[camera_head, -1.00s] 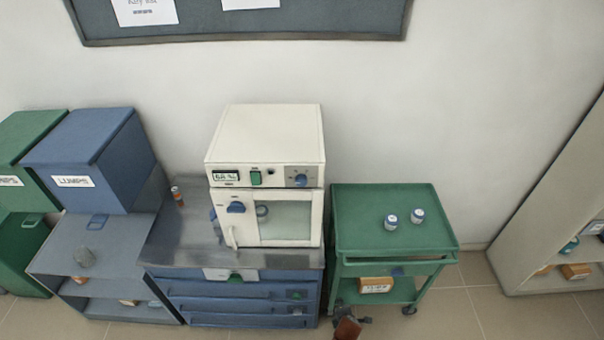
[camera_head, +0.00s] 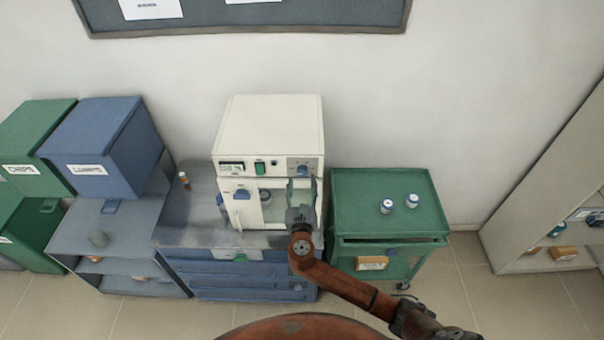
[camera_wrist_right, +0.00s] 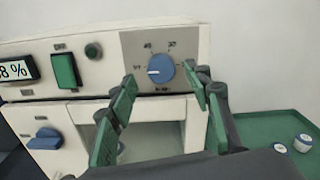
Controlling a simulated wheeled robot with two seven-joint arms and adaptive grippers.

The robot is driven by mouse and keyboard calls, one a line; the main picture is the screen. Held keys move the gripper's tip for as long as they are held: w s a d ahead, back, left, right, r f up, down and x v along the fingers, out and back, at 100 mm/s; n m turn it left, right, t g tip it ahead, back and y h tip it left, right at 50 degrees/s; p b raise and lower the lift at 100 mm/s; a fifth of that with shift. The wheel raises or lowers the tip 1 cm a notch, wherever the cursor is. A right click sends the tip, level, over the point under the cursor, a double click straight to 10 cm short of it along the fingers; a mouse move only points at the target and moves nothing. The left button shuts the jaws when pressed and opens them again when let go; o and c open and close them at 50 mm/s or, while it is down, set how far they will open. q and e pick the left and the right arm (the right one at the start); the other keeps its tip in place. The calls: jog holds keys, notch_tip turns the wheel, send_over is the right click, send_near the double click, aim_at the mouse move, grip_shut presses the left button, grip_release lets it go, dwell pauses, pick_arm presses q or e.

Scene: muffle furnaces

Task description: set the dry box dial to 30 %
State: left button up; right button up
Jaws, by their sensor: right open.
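The dry box (camera_head: 268,125) is a white cabinet with a glass-fronted door, standing on the metal bench. Its blue round dial (camera_wrist_right: 160,68) sits on a grey scale plate at the panel's right; the dial's white mark points left. The dial also shows in the head view (camera_head: 302,170). The display (camera_wrist_right: 17,70) is cut off in the wrist view and reads "8 %" there. My right gripper (camera_wrist_right: 163,92) is open and empty, its green-padded fingers on both sides of the dial, a little low in the picture. Contact cannot be told. My left gripper is out of view.
A blue door latch (camera_wrist_right: 45,139) is below. A green cart (camera_head: 385,205) with two small jars stands right of the bench. Blue and green bins stand left.

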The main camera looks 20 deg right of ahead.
aim_at(302, 173)
jog(key=x, duration=0.2)
jog(key=shift+w+d, duration=0.1)
jog(key=shift+w, duration=0.2)
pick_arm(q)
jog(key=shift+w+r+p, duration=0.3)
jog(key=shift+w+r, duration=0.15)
pick_arm(e)
jog(key=shift+w+d, duration=0.2)
jog(key=shift+w, duration=0.4)
jog(key=shift+c, duration=0.5)
jog(key=c, duration=1)
jog(key=shift+c, duration=0.2)
